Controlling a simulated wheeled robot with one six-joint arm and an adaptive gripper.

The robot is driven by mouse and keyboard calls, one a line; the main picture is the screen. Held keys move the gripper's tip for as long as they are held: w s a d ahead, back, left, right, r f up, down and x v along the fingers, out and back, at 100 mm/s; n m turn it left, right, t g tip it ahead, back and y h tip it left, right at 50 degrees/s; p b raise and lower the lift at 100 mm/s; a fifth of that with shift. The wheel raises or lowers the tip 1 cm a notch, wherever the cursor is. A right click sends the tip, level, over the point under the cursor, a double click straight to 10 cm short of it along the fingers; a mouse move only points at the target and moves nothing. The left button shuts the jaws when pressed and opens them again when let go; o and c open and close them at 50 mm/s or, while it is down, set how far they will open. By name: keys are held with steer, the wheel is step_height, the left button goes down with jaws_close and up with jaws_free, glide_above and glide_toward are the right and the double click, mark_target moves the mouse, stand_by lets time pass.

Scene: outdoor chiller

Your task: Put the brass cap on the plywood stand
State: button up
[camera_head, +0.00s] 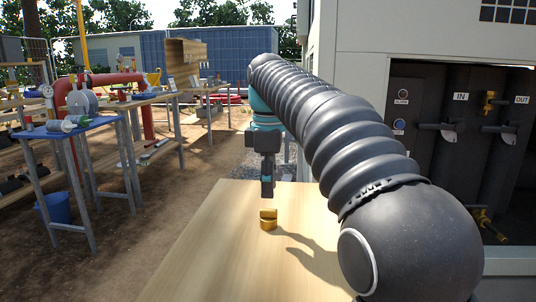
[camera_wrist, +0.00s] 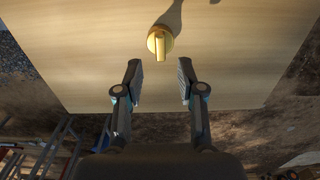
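The brass cap (camera_head: 268,222) is a round, golden piece with an upright tab on top. It sits on the pale plywood stand (camera_head: 215,262), near its far edge, and casts a shadow. In the wrist view the cap (camera_wrist: 160,41) rests on the bare plywood (camera_wrist: 235,60), just beyond the fingertips and roughly centred between them. My gripper (camera_head: 267,190) hangs just above or behind the cap in the head view. In the wrist view my gripper (camera_wrist: 160,72) is open and empty, its two fingers apart and not touching the cap.
The chiller cabinet (camera_head: 440,150) with pipes, brass valves and IN/OUT labels stands open at the right. A blue-topped table (camera_head: 68,128) and workbenches with fittings stand at the left. A blue bucket (camera_head: 55,208) is on the dirt. The plywood around the cap is clear.

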mark_target(268, 209)
step_height(268, 209, up, 6)
steer(key=shift+r+p, duration=0.25)
steer(key=shift+p, duration=0.15)
